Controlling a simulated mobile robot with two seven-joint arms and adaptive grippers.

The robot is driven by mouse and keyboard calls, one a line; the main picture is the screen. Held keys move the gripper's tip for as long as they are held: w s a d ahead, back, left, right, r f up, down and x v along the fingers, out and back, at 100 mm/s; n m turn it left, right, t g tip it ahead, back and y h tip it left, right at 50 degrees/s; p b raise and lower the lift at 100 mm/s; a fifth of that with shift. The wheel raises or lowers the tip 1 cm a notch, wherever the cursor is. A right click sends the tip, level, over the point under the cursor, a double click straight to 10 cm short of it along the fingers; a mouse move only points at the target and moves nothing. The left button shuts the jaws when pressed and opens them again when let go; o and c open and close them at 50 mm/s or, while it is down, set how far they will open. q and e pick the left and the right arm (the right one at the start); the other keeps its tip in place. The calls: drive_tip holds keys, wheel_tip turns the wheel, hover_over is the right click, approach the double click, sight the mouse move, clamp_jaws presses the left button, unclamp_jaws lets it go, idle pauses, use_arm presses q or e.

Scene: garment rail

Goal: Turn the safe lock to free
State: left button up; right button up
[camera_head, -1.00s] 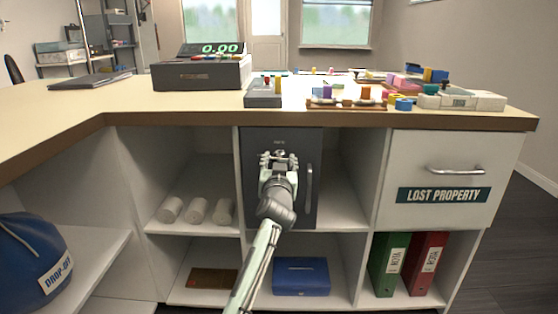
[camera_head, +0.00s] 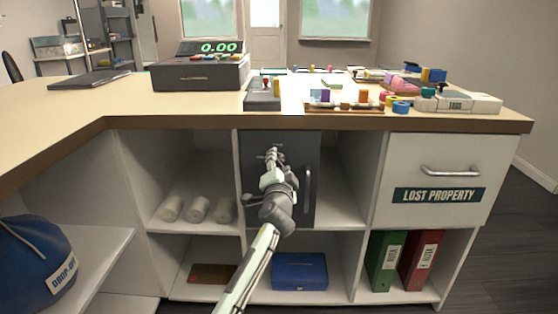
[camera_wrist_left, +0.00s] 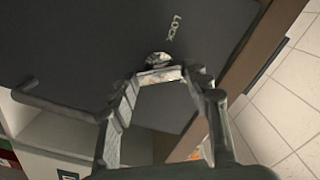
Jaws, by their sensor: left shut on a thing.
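The safe (camera_head: 308,147) is a dark grey door in the counter's middle cubby, with a vertical bar handle (camera_head: 307,190) at its right; the door looks shut. My left gripper (camera_head: 271,158) is in front of its upper part and hides the lock knob in the head view. In the left wrist view, the fingertips (camera_wrist_left: 160,74) are shut on the small metallic lock knob (camera_wrist_left: 158,59). The word LOCK shows on the door (camera_wrist_left: 195,65) beside the knob, and the view is tilted. My right gripper is not in view.
The counter top (camera_head: 120,100) overhangs the safe, and its edge is close above my gripper. White rolls (camera_head: 198,209) lie in the cubby to the left. A blue box (camera_head: 299,272) sits below the safe. The lost property drawer (camera_head: 440,160) is to the right.

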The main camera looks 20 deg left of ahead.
use_arm(q)
drive_tip(key=m+p, duration=0.1)
drive_tip(key=m, duration=0.3)
drive_tip(key=shift+r+m+p, duration=0.1)
drive_tip(key=shift+m+p, duration=0.6)
drive_tip(key=shift+m, duration=0.6)
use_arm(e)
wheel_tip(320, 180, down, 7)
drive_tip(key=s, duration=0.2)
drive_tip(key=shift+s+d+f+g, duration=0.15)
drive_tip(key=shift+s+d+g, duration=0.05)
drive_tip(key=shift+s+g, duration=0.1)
use_arm(q)
drive_tip(key=o, duration=1.2)
drive_tip(key=shift+c, duration=0.2)
drive_tip(key=shift+f, duration=0.2)
drive_tip(key=shift+s, duration=0.15)
drive_tip(key=v, duration=1.1)
drive_tip(key=shift+s, duration=0.3)
drive_tip(key=shift+d+r, duration=0.1)
drive_tip(key=shift+d, duration=0.05)
